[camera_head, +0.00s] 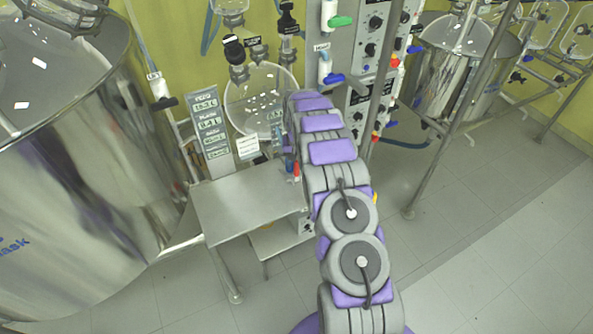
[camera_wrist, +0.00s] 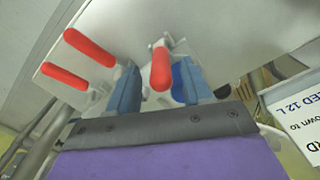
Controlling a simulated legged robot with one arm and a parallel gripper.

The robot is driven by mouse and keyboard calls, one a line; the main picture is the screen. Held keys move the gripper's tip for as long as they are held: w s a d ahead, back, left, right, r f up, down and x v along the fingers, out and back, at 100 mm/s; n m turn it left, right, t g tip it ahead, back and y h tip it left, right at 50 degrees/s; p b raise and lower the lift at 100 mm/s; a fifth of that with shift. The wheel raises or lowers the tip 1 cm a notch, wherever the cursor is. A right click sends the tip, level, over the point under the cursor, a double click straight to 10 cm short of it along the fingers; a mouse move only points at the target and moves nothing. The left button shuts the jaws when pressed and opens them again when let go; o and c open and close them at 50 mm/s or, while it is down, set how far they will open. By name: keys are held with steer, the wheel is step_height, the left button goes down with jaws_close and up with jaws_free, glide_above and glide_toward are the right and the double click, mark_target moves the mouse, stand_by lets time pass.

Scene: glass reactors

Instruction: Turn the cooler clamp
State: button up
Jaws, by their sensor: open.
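Several red-handled clamps sit on the underside of a pale panel in the wrist view. One red handle (camera_wrist: 160,70) stands between the two blue fingers of my gripper (camera_wrist: 157,78). The fingers are apart, with a gap visible beside the handle. Two more red handles, an upper one (camera_wrist: 88,47) and a lower one (camera_wrist: 63,76), lie to the left, outside the fingers. I cannot tell from any label which one is the cooler clamp. In the head view my arm hides most of the gripper; a small red piece (camera_head: 297,169) shows at its left.
A metal table (camera_head: 230,210) stands left of my arm, with a large steel tank (camera_head: 80,190) beyond it. A round glass vessel (camera_head: 262,95) and a control column (camera_head: 370,50) are behind. A white label (camera_wrist: 300,115) is close on the right.

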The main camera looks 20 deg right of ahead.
mark_target(296, 169)
steer(key=shift+f, duration=1.9)
steer(key=shift+c, duration=0.2)
jaws_close()
